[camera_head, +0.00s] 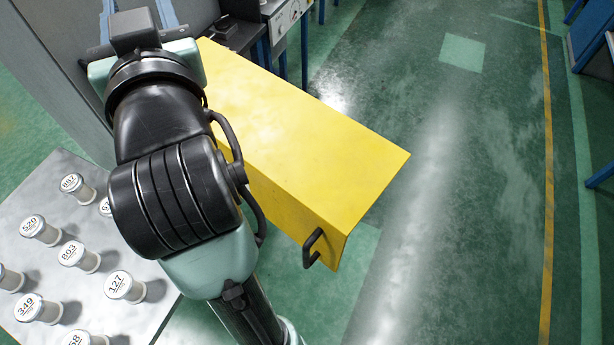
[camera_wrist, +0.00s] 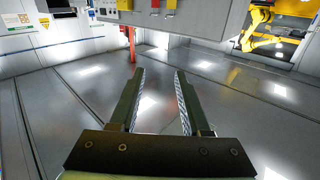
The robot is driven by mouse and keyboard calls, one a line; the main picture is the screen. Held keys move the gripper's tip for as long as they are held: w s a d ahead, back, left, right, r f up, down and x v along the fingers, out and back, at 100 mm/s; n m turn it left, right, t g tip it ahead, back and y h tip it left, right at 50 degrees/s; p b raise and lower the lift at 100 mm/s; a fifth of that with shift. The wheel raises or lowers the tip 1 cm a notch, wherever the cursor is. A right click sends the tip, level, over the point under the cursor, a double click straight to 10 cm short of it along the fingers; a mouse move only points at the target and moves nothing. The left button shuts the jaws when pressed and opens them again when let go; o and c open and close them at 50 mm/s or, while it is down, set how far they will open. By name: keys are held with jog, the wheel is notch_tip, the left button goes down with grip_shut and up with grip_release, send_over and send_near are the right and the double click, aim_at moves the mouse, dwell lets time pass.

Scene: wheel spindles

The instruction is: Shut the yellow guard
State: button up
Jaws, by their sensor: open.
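The yellow guard (camera_head: 300,140) is a long bent panel in the head view. It juts out from beside a grey wall panel over the green floor, so it appears to stand open. Its black handle (camera_head: 313,247) is at its near lower end. My arm covers the guard's left part, and any hinge is hidden. My gripper (camera_wrist: 159,72) is open and empty in the wrist view, with both fingers apart over bare floor. The guard does not show in the wrist view. In the head view my gripper cannot be made out, so its distance to the handle is unclear.
A grey table (camera_head: 30,220) with several numbered white spindles stands at lower left, beside my arm. A grey panel (camera_head: 55,75) rises at upper left. The floor right of the guard is clear. The wrist view shows a grey control box (camera_wrist: 200,15) and a yellow robot arm (camera_wrist: 258,25).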

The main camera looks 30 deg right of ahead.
jog(key=d+f+m+g+h+p, duration=0.1)
jog(key=d+f+m+g+p, duration=0.2)
jog(key=f+g+p, duration=0.4)
jog(key=m+g+h+p, duration=0.2)
jog(key=m+g+p, duration=0.2)
jog(key=m+g, duration=0.4)
send_near(309, 253)
notch_tip(309, 253, down, 2)
jog(key=w, duration=0.1)
jog(key=shift+n+g, duration=0.3)
jog(key=shift+n, duration=0.1)
jog(key=x, duration=1.2)
jog(key=shift+w+f, duration=0.2)
jog(key=shift+f, duration=0.05)
jog(key=shift+c, duration=0.3)
grip_shut()
